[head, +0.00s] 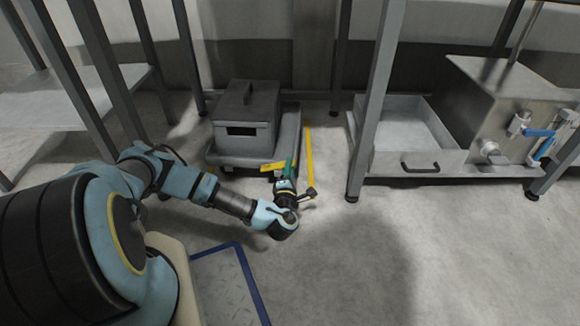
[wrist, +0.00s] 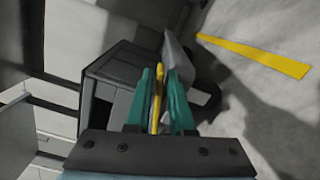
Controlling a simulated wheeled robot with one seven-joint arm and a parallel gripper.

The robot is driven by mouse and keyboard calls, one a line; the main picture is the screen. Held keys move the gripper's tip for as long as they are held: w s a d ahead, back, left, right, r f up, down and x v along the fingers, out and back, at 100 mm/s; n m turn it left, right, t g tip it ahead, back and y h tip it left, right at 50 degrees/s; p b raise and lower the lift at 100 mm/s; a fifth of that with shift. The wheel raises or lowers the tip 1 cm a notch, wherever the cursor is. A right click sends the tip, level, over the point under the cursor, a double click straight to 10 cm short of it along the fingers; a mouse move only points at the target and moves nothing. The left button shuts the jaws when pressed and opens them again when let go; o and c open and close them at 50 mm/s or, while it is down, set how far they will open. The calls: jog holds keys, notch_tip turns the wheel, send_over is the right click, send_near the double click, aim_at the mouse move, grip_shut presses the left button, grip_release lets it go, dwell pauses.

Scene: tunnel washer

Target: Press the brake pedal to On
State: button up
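The yellow brake pedal (head: 272,167) is at the front edge of a low grey dolly (head: 290,130), near its right corner. My gripper (head: 291,166) reaches in low from the front, its teal fingers beside the pedal's right end in the head view. In the wrist view my gripper's fingers (wrist: 161,82) are close together, with a yellow strip, likely the pedal (wrist: 157,98), showing in the narrow gap. I cannot tell whether the fingers touch or grip it, or whether the pedal is tilted. The fingers hide part of it.
A dark grey box (head: 246,118) with a handle sits on the dolly. A yellow floor line (head: 309,155) runs along the dolly's right side. A metal tray (head: 405,162) and table leg stand to the right. The floor at front right is clear.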

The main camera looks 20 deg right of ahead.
grip_shut()
jog(key=shift+m+p, duration=0.4)
jog(key=shift+p, duration=0.05)
jog(key=shift+s+d+f+m+p, duration=0.1)
jog(key=shift+m+p, duration=0.2)
jog(key=shift+f+m+p, duration=0.4)
jog(key=shift+m+p, duration=0.45)
jog(key=shift+m, duration=0.15)
jog(key=shift+f+m+p, duration=0.45)
jog(key=shift+m+p, duration=0.05)
jog(key=shift+m, duration=0.4)
jog(key=shift+f+m+p, duration=0.4)
jog(key=shift+m+p, duration=0.1)
jog(key=shift+m, duration=0.4)
jog(key=shift+o, duration=1.8)
grip_release()
